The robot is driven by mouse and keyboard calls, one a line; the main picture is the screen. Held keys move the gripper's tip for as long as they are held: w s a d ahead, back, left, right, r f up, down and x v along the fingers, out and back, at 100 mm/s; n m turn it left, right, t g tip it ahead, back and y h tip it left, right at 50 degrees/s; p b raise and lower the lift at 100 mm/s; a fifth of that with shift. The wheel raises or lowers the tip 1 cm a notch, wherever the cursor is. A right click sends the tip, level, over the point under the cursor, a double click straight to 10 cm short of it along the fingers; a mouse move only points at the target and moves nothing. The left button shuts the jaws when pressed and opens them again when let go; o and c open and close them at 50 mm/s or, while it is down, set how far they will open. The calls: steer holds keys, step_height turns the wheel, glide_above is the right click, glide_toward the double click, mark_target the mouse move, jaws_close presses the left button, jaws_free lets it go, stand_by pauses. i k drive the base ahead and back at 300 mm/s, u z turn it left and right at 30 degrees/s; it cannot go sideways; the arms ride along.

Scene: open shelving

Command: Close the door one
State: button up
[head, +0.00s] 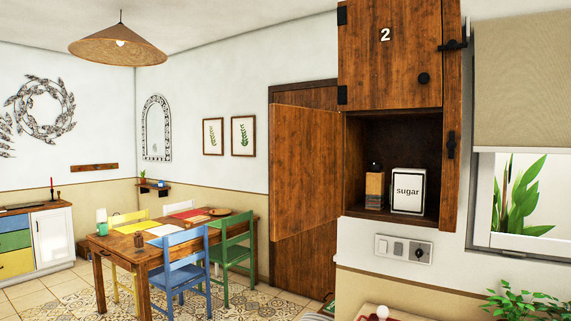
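A wooden wall cabinet (452,200) stands at the right. Its upper door, marked 2 (390,60), is shut, with a round dark knob (423,79). The lower compartment stands open. A plain wooden door panel (305,170) is swung out to the left from the compartment's left edge; it appears to be door one, though no number shows on the face I see. Inside the compartment are a white sugar box (409,191) and a brown, dark-topped container (375,187). My gripper is not in view.
A dark latch (451,144) is on the cabinet's right frame. A switch panel (403,249) is below the cabinet. A leafy plant (530,300) is at lower right. A dining table (150,252) with coloured chairs stands at left. A brown room door (300,265) is behind the open panel.

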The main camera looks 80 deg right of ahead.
mark_target(305, 144)
steer(key=z, duration=0.05)
steer(key=i, duration=1.15)
steer(key=z, duration=5.15)
steer(key=i, duration=0.15)
steer(key=u, duration=3.1)
steer(key=k, duration=0.25)
steer(key=z, duration=1.7)
